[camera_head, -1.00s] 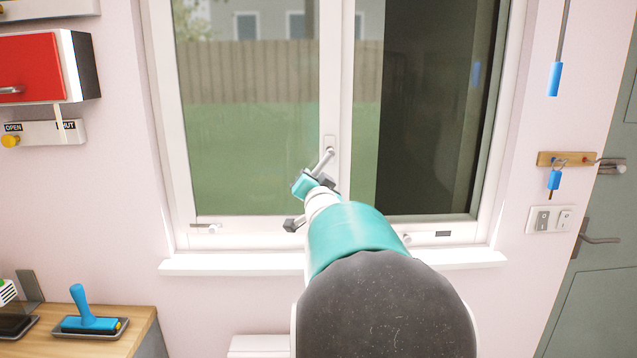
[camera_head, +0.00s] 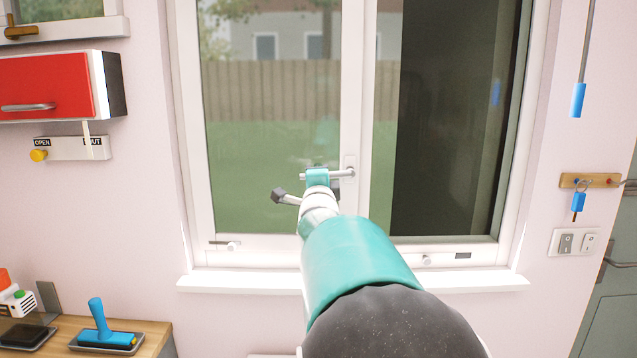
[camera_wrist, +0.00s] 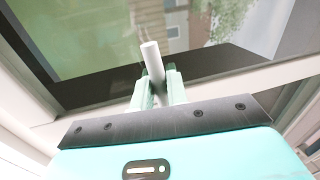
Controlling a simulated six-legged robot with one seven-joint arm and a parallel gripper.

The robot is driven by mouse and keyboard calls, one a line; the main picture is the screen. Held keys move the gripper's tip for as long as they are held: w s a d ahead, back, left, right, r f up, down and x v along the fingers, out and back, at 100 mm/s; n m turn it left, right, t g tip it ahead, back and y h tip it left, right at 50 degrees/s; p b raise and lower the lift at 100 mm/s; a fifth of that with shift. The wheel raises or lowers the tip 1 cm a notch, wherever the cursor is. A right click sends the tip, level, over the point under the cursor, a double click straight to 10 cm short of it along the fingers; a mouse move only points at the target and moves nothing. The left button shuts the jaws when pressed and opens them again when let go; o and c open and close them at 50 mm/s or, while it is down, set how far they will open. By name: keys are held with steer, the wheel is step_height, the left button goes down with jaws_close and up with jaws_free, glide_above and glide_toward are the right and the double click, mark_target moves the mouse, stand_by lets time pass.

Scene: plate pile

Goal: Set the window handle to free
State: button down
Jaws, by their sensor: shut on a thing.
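The window handle (camera_head: 343,174) is a grey-white lever on the window's middle frame. It lies about level, pointing left from its mount. My gripper (camera_head: 317,177) is shut on the lever near its free end. In the wrist view the handle (camera_wrist: 152,58) passes between the two teal fingers of my gripper (camera_wrist: 158,85), and its tip sticks out beyond them. The handle's mount is partly hidden behind my gripper in the wrist view. The window (camera_head: 354,100) appears closed in its frame.
A white sill (camera_head: 240,284) runs below the window. A red cabinet (camera_head: 55,88) and an open/shut slider panel (camera_head: 100,148) are on the wall at left. A blue-handled tool (camera_head: 103,325) stands on a wooden top.

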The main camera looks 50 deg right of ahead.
steer(key=shift+r+m, duration=0.3)
steer(key=shift+m, duration=0.2)
steer(key=shift+r, duration=0.1)
steer(key=c, duration=1.4)
jaws_free()
steer(key=shift+c, duration=0.2)
steer(key=shift+s+a, duration=0.1)
steer(key=v, duration=1.3)
steer(key=shift+a, duration=0.3)
